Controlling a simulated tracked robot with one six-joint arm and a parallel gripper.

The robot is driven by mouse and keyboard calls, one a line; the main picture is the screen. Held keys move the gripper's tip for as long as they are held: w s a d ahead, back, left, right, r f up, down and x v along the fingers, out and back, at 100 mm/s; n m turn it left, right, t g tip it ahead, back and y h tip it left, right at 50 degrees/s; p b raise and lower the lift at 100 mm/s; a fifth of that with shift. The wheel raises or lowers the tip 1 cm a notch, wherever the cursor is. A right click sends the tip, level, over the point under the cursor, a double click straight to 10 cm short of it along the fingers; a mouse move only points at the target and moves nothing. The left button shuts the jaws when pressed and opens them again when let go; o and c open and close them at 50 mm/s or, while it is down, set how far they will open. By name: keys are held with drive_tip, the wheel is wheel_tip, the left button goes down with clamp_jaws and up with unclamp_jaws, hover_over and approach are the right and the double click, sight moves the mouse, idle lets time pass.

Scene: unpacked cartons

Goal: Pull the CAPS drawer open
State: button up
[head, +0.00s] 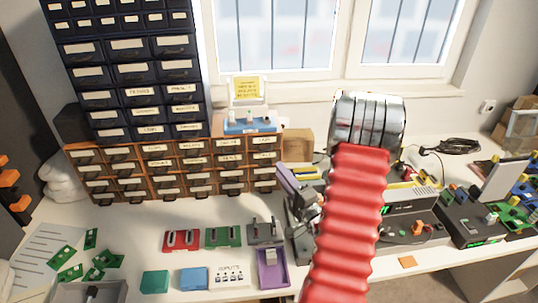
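A tall stack of small labelled drawers stands at the back left of the bench. Its upper part is a dark cabinet (133,58), and its lower part is a wider brown cabinet (150,187). The white labels are too small for me to tell which drawer is CAPS. All the drawers I can see look shut. I cannot make out my gripper in the head view. A red ribbed tube (345,225) ends at a ringed metal cylinder (368,120) right of the cabinets. I cannot tell whether it is part of my arm.
Red (181,241) and green (222,237) boards, a purple holder (272,270) and small boxes lie before the cabinets. A grey-purple tool (297,187) stands right of them. Electronic devices (470,228) fill the right. A narrow bench strip before the drawers is clear.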

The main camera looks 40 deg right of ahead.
approach(263, 133)
drive_tip(key=w+f, duration=0.4)
drive_tip(key=w, duration=0.1)
drive_tip(key=shift+s+a+r, duration=0.1)
drive_tip(key=shift+r, duration=0.1)
drive_tip(key=shift+c, duration=0.6)
clamp_jaws()
drive_tip(key=shift+f, duration=0.15)
idle(0.5)
